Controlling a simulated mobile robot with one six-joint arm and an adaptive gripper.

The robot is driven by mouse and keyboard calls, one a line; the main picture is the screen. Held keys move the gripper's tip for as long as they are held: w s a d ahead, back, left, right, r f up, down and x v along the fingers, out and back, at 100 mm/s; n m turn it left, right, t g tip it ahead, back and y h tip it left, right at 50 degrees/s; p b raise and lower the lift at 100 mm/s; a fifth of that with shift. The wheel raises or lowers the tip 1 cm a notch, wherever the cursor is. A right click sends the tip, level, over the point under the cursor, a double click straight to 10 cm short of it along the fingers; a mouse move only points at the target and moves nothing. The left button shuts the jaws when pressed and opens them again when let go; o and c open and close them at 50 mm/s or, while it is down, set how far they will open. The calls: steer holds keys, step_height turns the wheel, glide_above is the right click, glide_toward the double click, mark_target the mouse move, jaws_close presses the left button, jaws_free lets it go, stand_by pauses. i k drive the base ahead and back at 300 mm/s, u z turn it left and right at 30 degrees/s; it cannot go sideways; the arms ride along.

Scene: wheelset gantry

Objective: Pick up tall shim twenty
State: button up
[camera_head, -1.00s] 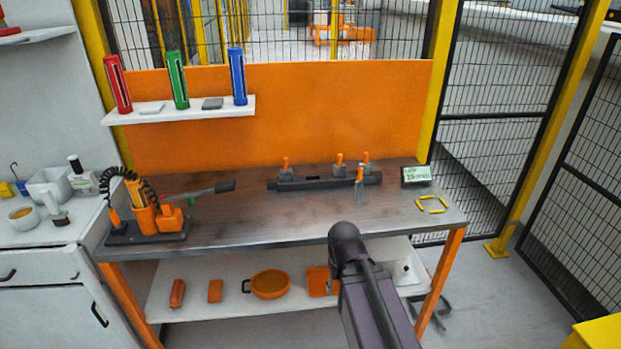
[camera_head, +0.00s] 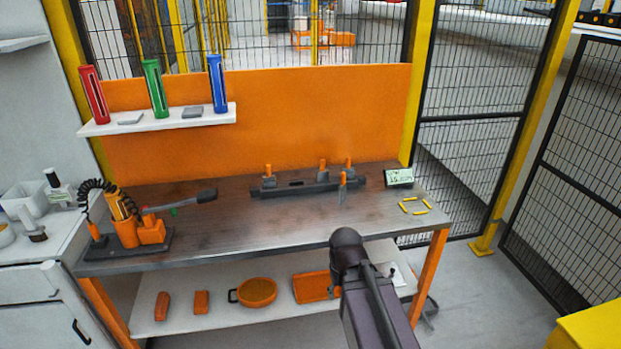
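A dark bar (camera_head: 283,190) lies along the back of the metal workbench (camera_head: 235,226). Several small orange-topped pieces stand on or at it: one at its left part (camera_head: 268,177), two near its right end (camera_head: 323,172), and a taller, narrow one (camera_head: 342,187) at its front right. I cannot read any number on them, so I cannot tell which is tall shim twenty. My dark arm shows at the bottom, in front of the bench. My gripper is not in view.
A small display (camera_head: 399,177) and yellow bars (camera_head: 414,206) are on the bench's right. A tool holder with a coiled cable (camera_head: 124,228) stands at left. Red, green and blue tubes (camera_head: 155,88) stand on a white shelf (camera_head: 205,121). The bench's middle front is clear.

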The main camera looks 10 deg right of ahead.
mark_target(269, 180)
steer(key=i, duration=0.9)
steer(key=u, duration=0.05)
